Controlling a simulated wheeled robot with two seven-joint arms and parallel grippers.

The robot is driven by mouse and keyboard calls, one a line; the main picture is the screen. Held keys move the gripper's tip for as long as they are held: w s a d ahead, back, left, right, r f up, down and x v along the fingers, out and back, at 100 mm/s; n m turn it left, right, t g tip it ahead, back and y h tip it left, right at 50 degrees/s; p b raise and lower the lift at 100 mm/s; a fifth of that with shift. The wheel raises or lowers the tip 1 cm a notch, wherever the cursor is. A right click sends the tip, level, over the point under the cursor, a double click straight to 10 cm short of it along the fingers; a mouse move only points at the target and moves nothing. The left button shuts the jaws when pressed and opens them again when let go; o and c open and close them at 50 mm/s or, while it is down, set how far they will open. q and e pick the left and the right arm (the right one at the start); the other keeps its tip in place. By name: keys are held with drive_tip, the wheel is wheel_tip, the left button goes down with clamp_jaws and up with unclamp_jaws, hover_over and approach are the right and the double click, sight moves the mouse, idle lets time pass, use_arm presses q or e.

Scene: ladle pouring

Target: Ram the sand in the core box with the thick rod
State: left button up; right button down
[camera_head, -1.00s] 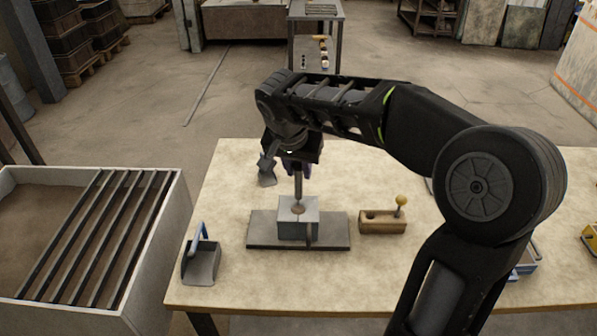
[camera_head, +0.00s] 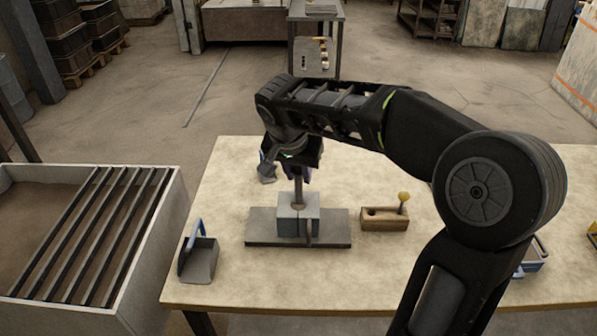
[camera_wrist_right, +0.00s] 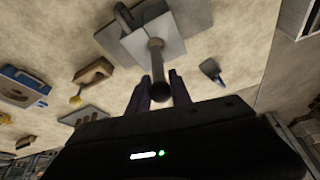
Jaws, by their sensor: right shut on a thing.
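The core box (camera_head: 299,222) is a grey metal block standing on a dark flat plate (camera_head: 335,228) in the middle of the table. The thick rod (camera_head: 298,188) stands upright with its lower end in the opening on top of the box. Sand in the opening is hardly visible. My right gripper (camera_head: 298,172) is above the box and shut on the rod. In the right wrist view the rod (camera_wrist_right: 156,65) runs from between the purple-tinted fingers (camera_wrist_right: 158,88) to the box (camera_wrist_right: 150,42). My left gripper does not show.
A wooden block with a yellow-knobbed tool (camera_head: 384,217) lies right of the plate. A blue-handled scoop (camera_head: 198,258) lies at the left front. A bin with bars (camera_head: 90,240) stands left of the table (camera_head: 240,285).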

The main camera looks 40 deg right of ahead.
drive_tip(key=shift+f+b, duration=0.55)
drive_tip(key=shift+f, duration=0.25)
drive_tip(key=shift+r+p, duration=1.6)
drive_tip(key=shift+r, duration=0.8)
drive_tip(key=shift+r+p, duration=1.95)
drive_tip(key=shift+r, duration=1.1)
